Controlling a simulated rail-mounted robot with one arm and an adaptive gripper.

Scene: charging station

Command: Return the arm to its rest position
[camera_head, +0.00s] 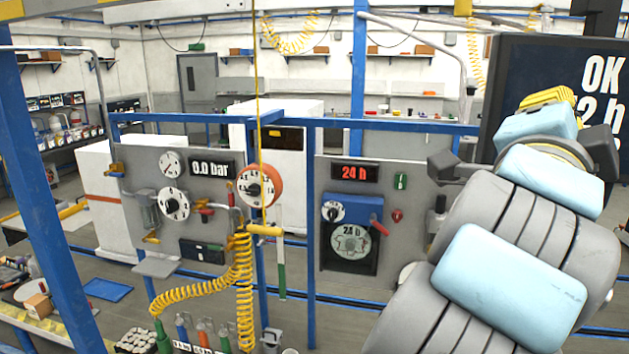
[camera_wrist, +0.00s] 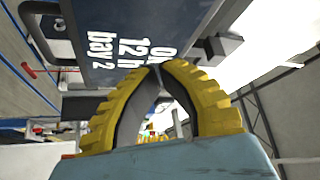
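My arm (camera_head: 510,285) rises along the right side of the head view, grey with light blue covers. My gripper (camera_wrist: 158,68) has yellow ribbed fingers, which show small at the arm's far end in the head view (camera_head: 548,97). In the wrist view the two fingers curve together and their tips meet. Nothing is held between them. The gripper is in front of a dark screen (camera_head: 508,80), apart from the panels. The screen also shows in the wrist view (camera_wrist: 95,75), reading "12 h" and "bay 2".
A left panel (camera_head: 190,225) carries dials and a "0.0 bar" display (camera_head: 211,168). A second panel (camera_head: 330,270) has a red "24 h" display (camera_head: 354,172) and a timer dial (camera_head: 351,241). Blue posts (camera_head: 311,250) frame them. A yellow coiled hose (camera_head: 243,290) hangs in front.

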